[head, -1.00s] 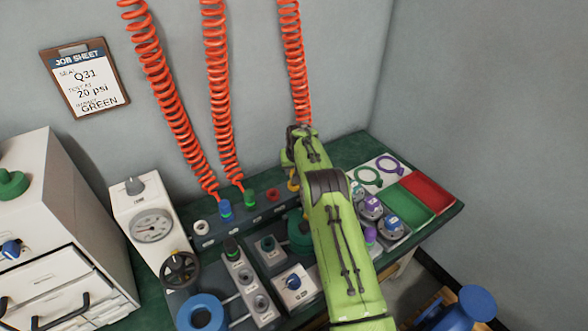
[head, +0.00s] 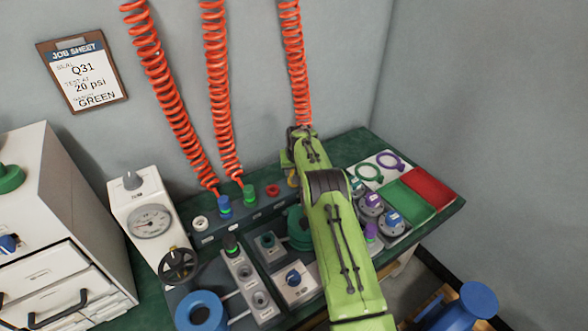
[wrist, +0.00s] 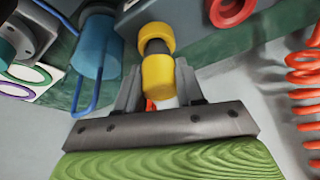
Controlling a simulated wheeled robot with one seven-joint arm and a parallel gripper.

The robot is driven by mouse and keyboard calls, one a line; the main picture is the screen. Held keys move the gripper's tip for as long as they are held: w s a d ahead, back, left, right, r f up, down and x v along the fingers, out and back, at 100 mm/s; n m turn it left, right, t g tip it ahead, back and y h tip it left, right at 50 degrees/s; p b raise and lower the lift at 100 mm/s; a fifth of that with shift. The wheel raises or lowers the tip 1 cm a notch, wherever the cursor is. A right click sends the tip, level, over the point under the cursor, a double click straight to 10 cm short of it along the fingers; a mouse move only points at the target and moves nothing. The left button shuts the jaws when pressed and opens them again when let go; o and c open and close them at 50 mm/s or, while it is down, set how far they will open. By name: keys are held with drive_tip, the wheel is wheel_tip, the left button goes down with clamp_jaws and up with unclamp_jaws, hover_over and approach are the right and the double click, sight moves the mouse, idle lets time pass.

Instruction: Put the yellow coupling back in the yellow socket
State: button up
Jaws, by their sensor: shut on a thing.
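In the wrist view my gripper (wrist: 158,84) is shut on the yellow coupling (wrist: 158,76), with a grey finger on either side. The yellow socket (wrist: 155,34) is a yellow ring on the grey socket block, straight in front of the coupling. A dark part shows between the two yellow parts; I cannot tell whether the coupling's nose is inside the ring. In the head view my arm hides the gripper and coupling, and a small yellow part (head: 293,181) shows just left of the arm. The right red coiled hose (head: 297,70) runs down behind my wrist.
A red socket (wrist: 231,9) sits beside the yellow one, also in the head view (head: 272,190). Blue (head: 224,206) and green (head: 249,195) couplings with hoses stand left of it. A blue cylinder (wrist: 96,45) stands near the gripper. Seals and trays (head: 408,205) lie right.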

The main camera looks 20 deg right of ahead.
drive_tip(key=shift+f, duration=0.35)
drive_tip(key=o, duration=1.2)
drive_tip(key=shift+r, duration=0.1)
drive_tip(key=shift+s+r, duration=0.1)
drive_tip(key=shift+r, duration=0.3)
drive_tip(key=p+v, duration=0.3)
drive_tip(key=v, duration=1.1)
drive_tip(key=shift+s+a+r+p, duration=0.1)
drive_tip(key=shift+s+r+p, duration=0.2)
drive_tip(key=shift+r, duration=0.05)
drive_tip(key=shift+r, duration=0.1)
